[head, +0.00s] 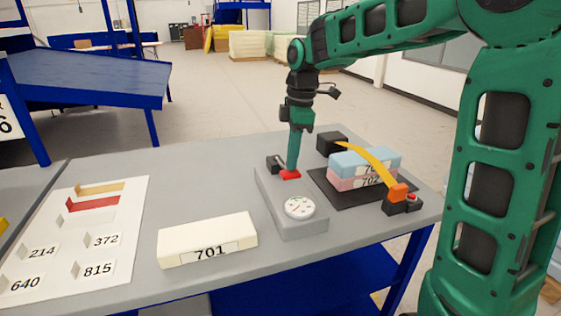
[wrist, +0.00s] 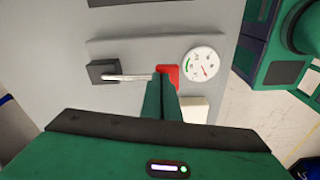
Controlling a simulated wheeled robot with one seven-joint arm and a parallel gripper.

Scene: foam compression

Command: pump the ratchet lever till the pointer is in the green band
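The ratchet lever is a silver bar (wrist: 130,78) running from a black pivot block (wrist: 103,71) to a red end pad (wrist: 170,71). The red pad also shows in the head view (head: 290,175), low over the grey base (head: 270,196). My gripper (wrist: 164,80) points down with its fingers together, tips at the red pad; they hide part of it. Whether they touch it is not clear. The white round gauge (wrist: 204,63) has a green band on its left side. Its red pointer seems to lie toward the lower right, outside the green.
A strapped blue block (head: 350,160) and pink block (head: 345,180) stand stacked on a black plate (head: 325,187) to the right. A cream block (head: 190,244) marked 701 lies in front. A white board (head: 125,213) with numbered places is at left.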

